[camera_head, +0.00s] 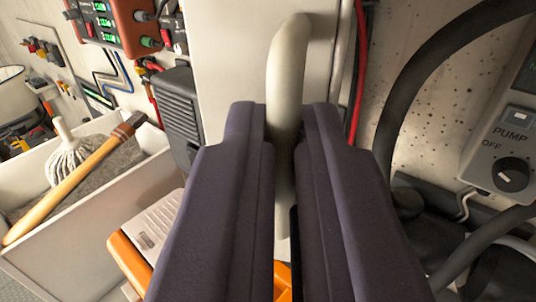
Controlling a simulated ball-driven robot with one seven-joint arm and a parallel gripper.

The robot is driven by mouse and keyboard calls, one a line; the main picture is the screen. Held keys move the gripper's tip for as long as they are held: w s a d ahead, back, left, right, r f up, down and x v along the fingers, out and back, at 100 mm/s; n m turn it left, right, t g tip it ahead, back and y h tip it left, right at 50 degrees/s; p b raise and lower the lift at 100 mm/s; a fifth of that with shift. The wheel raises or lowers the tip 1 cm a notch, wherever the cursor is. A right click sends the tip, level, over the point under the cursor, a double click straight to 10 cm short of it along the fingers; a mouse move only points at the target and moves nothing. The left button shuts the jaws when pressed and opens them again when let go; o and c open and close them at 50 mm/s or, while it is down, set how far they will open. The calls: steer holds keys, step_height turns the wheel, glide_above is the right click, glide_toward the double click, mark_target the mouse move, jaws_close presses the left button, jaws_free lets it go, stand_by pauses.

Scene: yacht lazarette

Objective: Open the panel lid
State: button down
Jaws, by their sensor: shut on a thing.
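The panel lid (231,50) is a pale off-white upright panel in the middle of the view, behind my gripper. A pale, rounded bar handle (289,60) curves out from it at the top and runs down between my fingers. My gripper (284,125) has two dark purple padded fingers, one on each side of the handle, shut on it. The fingers hide the lower part of the handle and much of the panel's lower area. I cannot tell whether the lid stands slightly ajar.
A white bin (75,240) at left holds a mop (70,155) and a wooden-handled tool (70,190). An orange-framed unit (110,20) hangs upper left. A thick black hose (400,100) and a pump control box (505,150) are close on the right.

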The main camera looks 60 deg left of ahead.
steer(key=shift+w+f, duration=0.1)
steer(key=shift+f, duration=0.4)
steer(key=c, duration=1.5)
jaws_free()
steer(key=shift+c, duration=0.2)
steer(key=shift+w, duration=0.45)
steer(key=v, duration=0.8)
steer(key=shift+b, duration=0.35)
